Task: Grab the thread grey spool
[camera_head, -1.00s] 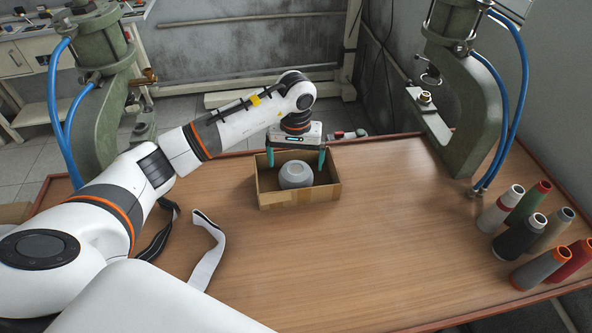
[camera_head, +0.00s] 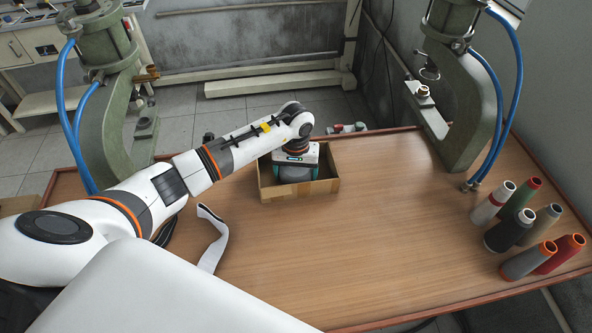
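A round grey thread spool (camera_head: 294,175) sits in an open cardboard box (camera_head: 300,192) on the wooden table. My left gripper (camera_head: 295,170) is lowered into the box right over the spool and covers its top. Its teal fingers reach down at the spool's sides, partly hidden by the box walls and the gripper body. I cannot tell whether they press on the spool. My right gripper is not in view.
Several cone spools stand at the table's right, among them a grey one with an orange top (camera_head: 526,264) and a dark one (camera_head: 508,233). Green presses stand at left (camera_head: 105,130) and right (camera_head: 465,110). A white strap (camera_head: 214,240) lies at left. The table's middle is clear.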

